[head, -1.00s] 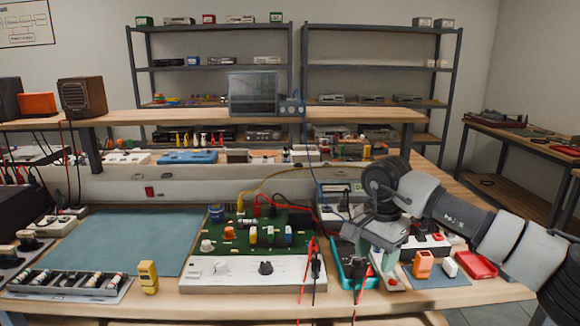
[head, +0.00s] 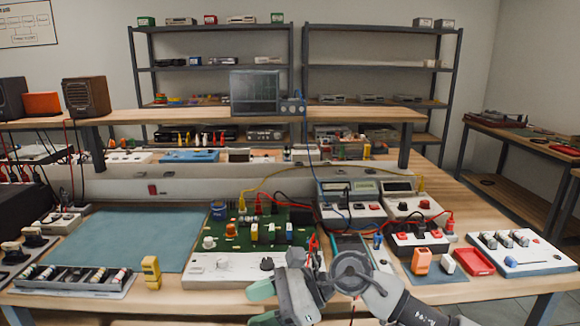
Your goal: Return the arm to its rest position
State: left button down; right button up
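My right arm comes in from the lower right, and its gripper (head: 262,304) hangs at the front edge of the workbench (head: 465,293), in front of the white-fronted circuit board unit (head: 215,268). Its two green-tipped fingers point left and stand apart, with nothing visible between them. The arm hides part of the bench's front and the lower part of the teal handheld meter (head: 348,243). My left arm and gripper are not in view.
A yellow block (head: 151,272) stands on the bench left of the board. An orange block (head: 421,261), a red tray (head: 474,262) and a white switch box (head: 512,249) are on the right. Red and black probe leads hang near my gripper. The teal mat (head: 130,240) is clear.

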notch_tip(320, 180, up, 4)
jog(key=s+a+m+t+y, duration=0.2)
jog(key=m+t+y, duration=0.2)
jog(key=m+y, duration=0.3)
jog(key=w+d+m+t+h, duration=0.2)
jog(key=d+m+t+h, duration=0.45)
jog(key=m+t, duration=1.1)
jog(key=s+d+f+m+g+h, duration=0.2)
jog(key=d+f+m+g+h, duration=0.1)
jog(key=d+f+m+h, duration=0.65)
jog(key=s+d+f+m+g+h, duration=0.2)
jog(key=s+d+f+m+h, duration=0.25)
jog(key=m, duration=0.85)
jog(key=s+d+f+m+g, duration=0.4)
jog(key=s+f+g, duration=0.2)
jog(key=s, duration=0.3)
jog(key=s+d+f+m+g, duration=0.35)
jog(key=s+f+g, duration=0.2)
jog(key=s, duration=0.45)
notch_tip(320, 180, down, 22)
jog(key=g+p, duration=0.1)
jog(key=p, duration=0.4)
jog(key=s+d+f+g+p, duration=0.1)
jog(key=s+d+f+p, duration=0.1)
jog(key=s+f, duration=1)
jog(key=s+p, duration=0.1)
jog(key=s, duration=0.3)
jog(key=shift+s+d+f, duration=0.25)
